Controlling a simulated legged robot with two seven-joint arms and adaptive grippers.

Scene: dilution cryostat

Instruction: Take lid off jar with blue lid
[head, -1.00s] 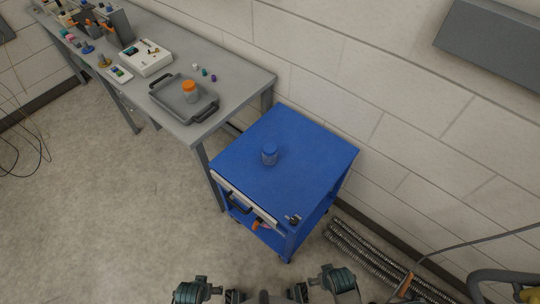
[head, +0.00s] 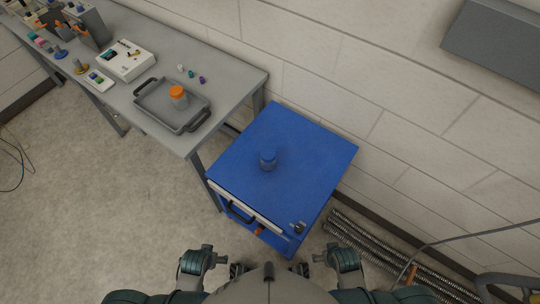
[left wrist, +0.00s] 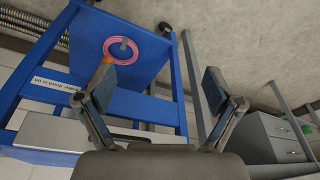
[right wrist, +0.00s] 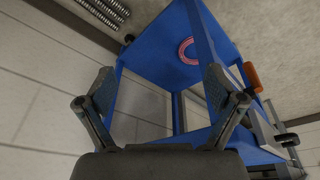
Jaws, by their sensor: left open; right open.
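The jar with the blue lid (head: 268,159) stands upright near the middle of the blue cart's top (head: 300,150). The lid is on the jar. The jar is out of sight in both wrist views. My left gripper (left wrist: 158,88) is open and empty; its wrist view looks at the blue cart's frame and lower shelf. My right gripper (right wrist: 158,88) is also open and empty, facing the cart's lower part. In the head view both arms are low at the bottom edge, in front of the cart and apart from the jar.
A grey table stands left of the cart, with a grey tray (head: 146,106) holding an orange-lidded jar (head: 178,97), and a white box (head: 126,60). A pink ring (left wrist: 121,48) lies on the cart's lower shelf. Corrugated hoses (head: 375,250) lie right of the cart. The wall is behind.

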